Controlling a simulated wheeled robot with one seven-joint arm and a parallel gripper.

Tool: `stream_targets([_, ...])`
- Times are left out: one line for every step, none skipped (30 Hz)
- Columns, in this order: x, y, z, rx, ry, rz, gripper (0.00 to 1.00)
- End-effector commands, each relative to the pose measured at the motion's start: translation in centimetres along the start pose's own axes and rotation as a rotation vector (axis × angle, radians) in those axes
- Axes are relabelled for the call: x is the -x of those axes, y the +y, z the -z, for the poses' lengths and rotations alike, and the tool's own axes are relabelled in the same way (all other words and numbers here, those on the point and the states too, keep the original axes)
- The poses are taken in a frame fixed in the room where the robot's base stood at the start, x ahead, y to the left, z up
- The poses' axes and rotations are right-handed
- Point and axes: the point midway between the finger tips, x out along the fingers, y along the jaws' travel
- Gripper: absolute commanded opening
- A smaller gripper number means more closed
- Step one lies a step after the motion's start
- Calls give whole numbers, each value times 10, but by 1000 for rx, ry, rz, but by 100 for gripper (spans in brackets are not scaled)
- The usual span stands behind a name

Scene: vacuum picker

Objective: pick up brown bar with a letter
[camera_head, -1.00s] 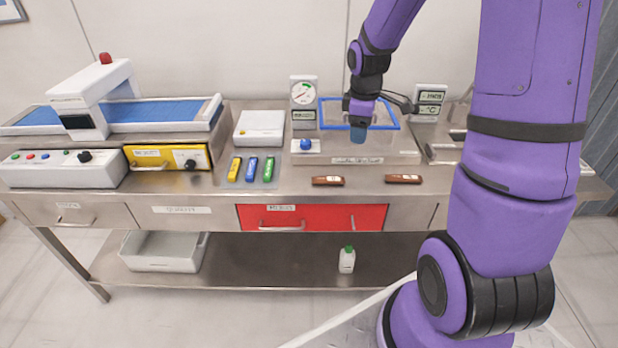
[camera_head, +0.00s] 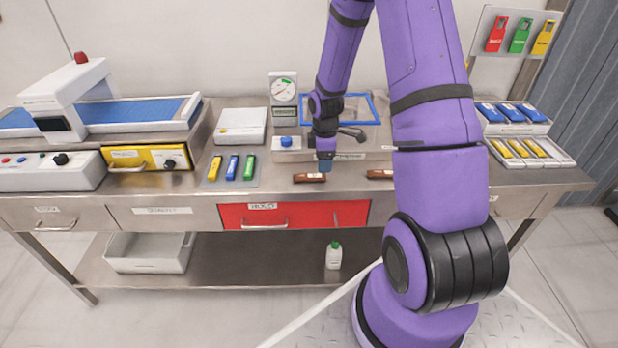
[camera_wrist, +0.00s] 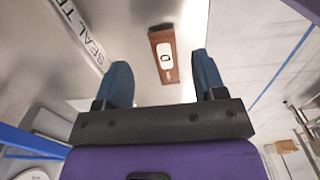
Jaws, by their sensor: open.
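A brown bar (camera_head: 309,178) with a white label lies flat on the steel bench, near the front edge, above the red drawer. In the wrist view the same kind of bar (camera_wrist: 163,55) shows a dark round mark like a letter on its label, beyond and between the fingers. A second brown bar (camera_head: 379,174) lies to its right, partly hidden by my arm. My gripper (camera_head: 325,166) hangs above the bench, just right of the first bar.
A raised unit with a blue-framed window (camera_head: 354,109) stands behind the bars. Yellow, blue and green bars lie on a grey mat (camera_head: 250,183) to the left. Trays (camera_head: 549,127) of blue and yellow bars stand at the right. The bench front beside the bars is clear.

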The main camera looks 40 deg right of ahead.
Motion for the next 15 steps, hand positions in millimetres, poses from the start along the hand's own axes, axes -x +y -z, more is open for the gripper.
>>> stream_targets([-4, -1, 0, 0, -1, 2, 64])
stream_targets([-6, -1, -1, 0, -1, 3, 64])
stream_targets([-11, -2, -2, 0, -1, 4, 64])
stream_targets([-16, -2, -2, 0, -1, 4, 64])
stream_targets([-20, -2, -3, 0, -1, 4, 64])
stream_targets([-26, -3, -4, 0, -1, 5, 64])
stream_targets([-30, -3, -4, 1, -1, 4, 64])
stream_targets([-34, -3, -5, 2, -1, 4, 64])
stream_targets([-38, -3, -4, 2, -1, 3, 64])
stream_targets([-42, -3, -4, 2, -1, 3, 64])
stream_targets([-44, -3, -4, 2, 0, 2, 64])
stream_targets([-47, -2, -4, 1, 0, 2, 64])
stream_targets([-49, -2, -4, 1, 0, 2, 64])
stream_targets([-50, -2, -4, 1, 0, 1, 64])
stream_targets([-51, -2, -4, 0, 0, 1, 64])
